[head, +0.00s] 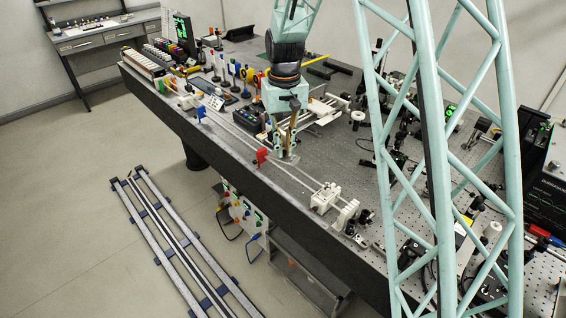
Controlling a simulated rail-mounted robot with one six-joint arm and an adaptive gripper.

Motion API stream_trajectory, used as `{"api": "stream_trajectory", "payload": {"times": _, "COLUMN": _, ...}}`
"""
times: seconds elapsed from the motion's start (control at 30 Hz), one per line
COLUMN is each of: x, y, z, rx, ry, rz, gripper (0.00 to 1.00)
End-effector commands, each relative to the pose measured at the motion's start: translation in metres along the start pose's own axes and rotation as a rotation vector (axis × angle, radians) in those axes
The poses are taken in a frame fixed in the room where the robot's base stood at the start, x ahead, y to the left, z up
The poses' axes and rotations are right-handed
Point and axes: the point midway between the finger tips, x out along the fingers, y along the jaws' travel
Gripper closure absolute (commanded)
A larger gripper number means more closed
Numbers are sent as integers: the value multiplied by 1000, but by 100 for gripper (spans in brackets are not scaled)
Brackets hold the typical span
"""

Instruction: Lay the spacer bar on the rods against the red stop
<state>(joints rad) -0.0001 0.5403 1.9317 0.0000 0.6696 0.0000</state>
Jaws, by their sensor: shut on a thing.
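My gripper (286,150) points down over the rods, just right of the red stop. It is shut on a small pale grey piece (290,159), which looks like the spacer bar and is mostly hidden by the fingers. The red stop (262,156) is a small red flag-like plate standing at the rods. The two thin parallel rods (230,127) run along the front of the bench, from the upper left to a white block at the lower right. I cannot tell whether the held piece touches the rods or the stop.
A blue flag-like plate (201,112) stands farther left on the rods. A white end block (325,198) holds their right end. Coloured discs on posts (242,74) and a dark box (248,122) stand behind. Optical mounts crowd the bench's right side.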

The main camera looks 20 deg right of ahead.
Motion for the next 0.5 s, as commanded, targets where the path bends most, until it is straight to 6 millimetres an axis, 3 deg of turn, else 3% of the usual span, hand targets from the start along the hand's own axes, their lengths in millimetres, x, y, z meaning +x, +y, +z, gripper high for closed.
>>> {"api": "stream_trajectory", "payload": {"times": 0.27, "x": -1, "y": 0, "z": -1, "rx": 2, "ry": 0, "rz": 0, "gripper": 100}}
{"api": "stream_trajectory", "payload": {"times": 0.5, "x": -10, "y": 0, "z": -16, "rx": 59, "ry": 1, "rz": 0, "gripper": 100}}
